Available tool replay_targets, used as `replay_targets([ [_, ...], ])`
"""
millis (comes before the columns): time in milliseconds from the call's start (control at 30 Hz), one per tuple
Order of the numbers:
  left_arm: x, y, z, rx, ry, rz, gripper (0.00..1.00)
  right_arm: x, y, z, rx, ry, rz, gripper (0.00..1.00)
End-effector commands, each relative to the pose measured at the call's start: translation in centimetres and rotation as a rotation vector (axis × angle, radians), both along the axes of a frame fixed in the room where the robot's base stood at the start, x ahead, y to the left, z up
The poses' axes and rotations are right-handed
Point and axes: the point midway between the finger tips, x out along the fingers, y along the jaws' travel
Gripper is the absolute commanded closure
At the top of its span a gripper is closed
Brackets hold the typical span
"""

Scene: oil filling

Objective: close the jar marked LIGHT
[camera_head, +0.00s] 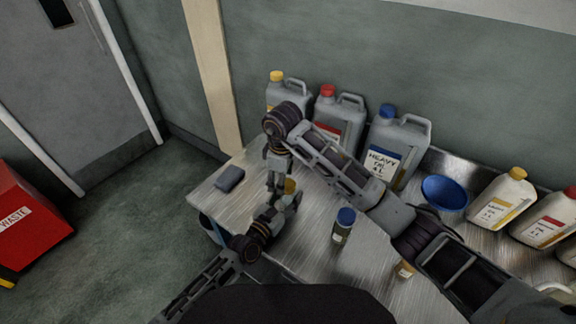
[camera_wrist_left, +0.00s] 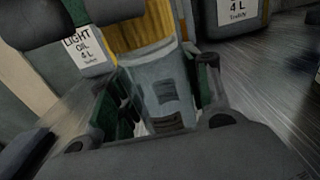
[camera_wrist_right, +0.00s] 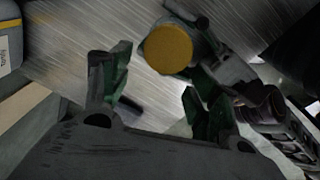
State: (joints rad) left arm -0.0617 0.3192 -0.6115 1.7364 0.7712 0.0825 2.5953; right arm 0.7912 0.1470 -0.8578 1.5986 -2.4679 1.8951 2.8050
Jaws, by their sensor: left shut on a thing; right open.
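The jar (camera_wrist_left: 165,85) is a grey, clear-looking body in the left wrist view, with a yellow ribbed lid (camera_wrist_left: 143,35) at its top. Any marking on it is unreadable. My left gripper (camera_head: 284,207) is shut on the jar body; its green pads flank the jar in the left wrist view (camera_wrist_left: 160,120). The yellow lid also shows in the head view (camera_head: 290,186) and from above in the right wrist view (camera_wrist_right: 168,51). My right gripper (camera_wrist_right: 155,85) is open and empty, pointing down close to the lid; the lid lies just beyond the fingertips. Whether the lid is tight cannot be seen.
A blue-lidded jar (camera_head: 343,226) and a small orange-topped item (camera_head: 404,270) stand on the metal table. Large canisters (camera_head: 398,150), a blue funnel (camera_head: 444,194) and bottles (camera_head: 502,198) line the back. A dark block (camera_head: 230,179) lies at left. A red waste bin (camera_head: 25,225) stands on the floor.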

Motion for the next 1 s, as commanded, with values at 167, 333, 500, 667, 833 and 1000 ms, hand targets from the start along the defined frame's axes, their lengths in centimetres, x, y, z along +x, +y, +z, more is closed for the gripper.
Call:
replay_targets([
  [167,0.0,0.0,-0.1,0.001,0.002,0.000,1.00,0.4,2.0,1.0,0.025,-0.064,0.190,0.39],
  [333,0.0,0.0,-0.1,0.001,0.001,0.000,1.00,0.4,2.6,1.4,0.015,-0.085,0.357,0.39],
  [500,0.0,0.0,0.0,0.001,0.001,0.000,1.00,0.3,2.8,1.8,-0.006,-0.095,0.515,0.39],
  [667,0.0,0.0,0.0,0.001,0.001,0.000,1.00,0.2,2.8,2.0,-0.024,-0.102,0.662,0.39],
  [833,0.0,0.0,0.0,0.000,0.000,0.000,1.00,0.1,2.9,2.3,-0.046,-0.108,0.820,0.39],
  [1000,0.0,0.0,0.0,0.000,0.000,0.000,1.00,0.0,3.0,2.6,-0.066,-0.114,0.976,0.39],
])
